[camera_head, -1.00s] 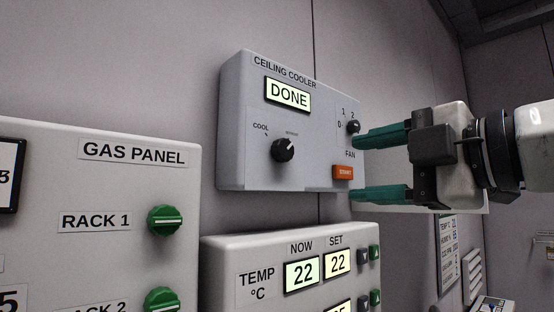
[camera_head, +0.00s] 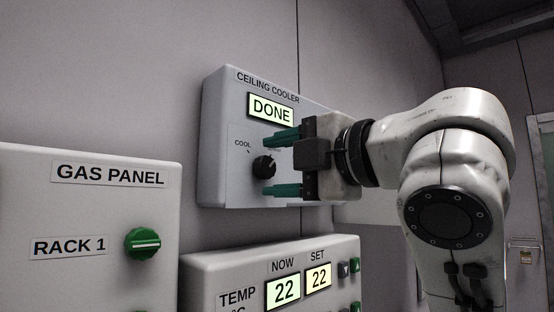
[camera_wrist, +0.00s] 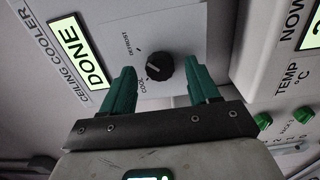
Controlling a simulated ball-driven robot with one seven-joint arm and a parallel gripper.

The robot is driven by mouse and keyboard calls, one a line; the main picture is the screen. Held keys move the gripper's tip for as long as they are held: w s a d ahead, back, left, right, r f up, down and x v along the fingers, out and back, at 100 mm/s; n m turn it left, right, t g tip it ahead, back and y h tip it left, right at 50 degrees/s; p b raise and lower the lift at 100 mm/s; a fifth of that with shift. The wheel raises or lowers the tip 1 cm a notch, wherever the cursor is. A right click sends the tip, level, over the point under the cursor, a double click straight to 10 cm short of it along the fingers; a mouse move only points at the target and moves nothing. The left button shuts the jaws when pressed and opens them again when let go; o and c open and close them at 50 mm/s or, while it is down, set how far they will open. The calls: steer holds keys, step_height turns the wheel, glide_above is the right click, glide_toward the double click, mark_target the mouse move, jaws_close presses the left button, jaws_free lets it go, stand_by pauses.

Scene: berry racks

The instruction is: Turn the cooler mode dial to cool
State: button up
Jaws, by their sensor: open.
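The ceiling cooler panel (camera_head: 215,170) is a grey wall box with a lit display (camera_head: 270,109) reading DONE. Its black round mode dial (camera_head: 264,166) has a COOL mark at upper left and a DEFROST mark above. In the wrist view the dial (camera_wrist: 159,66) has a pale pointer line on the side away from me; it does not line up with COOL, and its exact setting is hard to tell. My gripper (camera_head: 267,164) is open, its green fingers above and below the dial in the head view. In the wrist view the fingers (camera_wrist: 161,72) flank the dial without visible contact.
The gas panel (camera_head: 60,215) with a green RACK 1 knob (camera_head: 142,243) stands at lower left. The temperature panel (camera_head: 215,270), showing 22 and 22, sits below the cooler. My arm hides the cooler's right side, with the fan controls.

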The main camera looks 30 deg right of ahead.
steer(key=shift+w+a, duration=0.15)
steer(key=shift+w, duration=0.25)
steer(key=c, duration=1)
steer(key=shift+f, duration=0.1)
